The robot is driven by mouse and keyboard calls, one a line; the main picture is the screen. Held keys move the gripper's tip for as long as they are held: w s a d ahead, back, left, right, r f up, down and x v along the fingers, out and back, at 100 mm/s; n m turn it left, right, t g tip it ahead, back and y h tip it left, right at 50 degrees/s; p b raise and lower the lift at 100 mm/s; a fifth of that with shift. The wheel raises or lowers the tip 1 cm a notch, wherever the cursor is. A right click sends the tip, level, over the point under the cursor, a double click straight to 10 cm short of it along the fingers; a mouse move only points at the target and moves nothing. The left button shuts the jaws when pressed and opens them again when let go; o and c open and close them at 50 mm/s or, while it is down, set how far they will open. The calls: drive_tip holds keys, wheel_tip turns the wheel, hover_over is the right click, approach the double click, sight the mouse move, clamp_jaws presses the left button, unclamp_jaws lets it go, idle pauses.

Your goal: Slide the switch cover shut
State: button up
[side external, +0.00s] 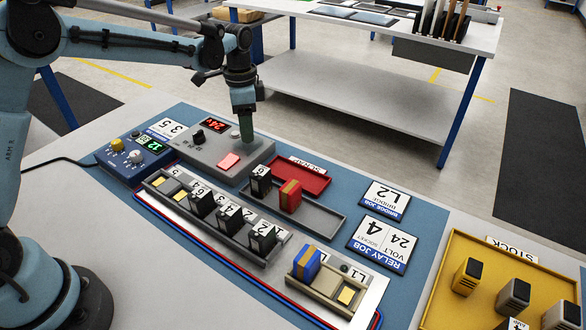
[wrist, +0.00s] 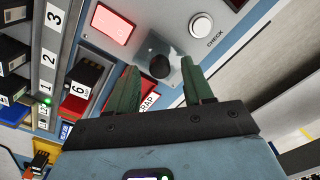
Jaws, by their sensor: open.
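The grey control box (side external: 212,145) stands on the blue mat, with a red display reading 24v and a lit pink-red panel (side external: 229,160). In the wrist view, a clear, glossy plate, apparently the switch cover (wrist: 151,45), lies on the box top beside the lit panel (wrist: 115,20). A round black knob (wrist: 159,67) shows at this plate; I cannot tell whether it is on the cover or under it. My gripper (wrist: 160,63) is open, its green fingers on either side of the knob. In the side view my gripper (side external: 246,142) points down at the box's right end and hides the cover.
A white CHECK button (wrist: 201,26) is near the right finger. A red scrap tray (side external: 305,180) and a grey tray with a black and a red block lie close in front of the box. A relay rack (side external: 205,212) and a blue dial unit (side external: 130,158) are nearby.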

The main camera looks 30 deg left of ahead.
drive_tip(key=shift+f, duration=0.4)
clamp_jaws()
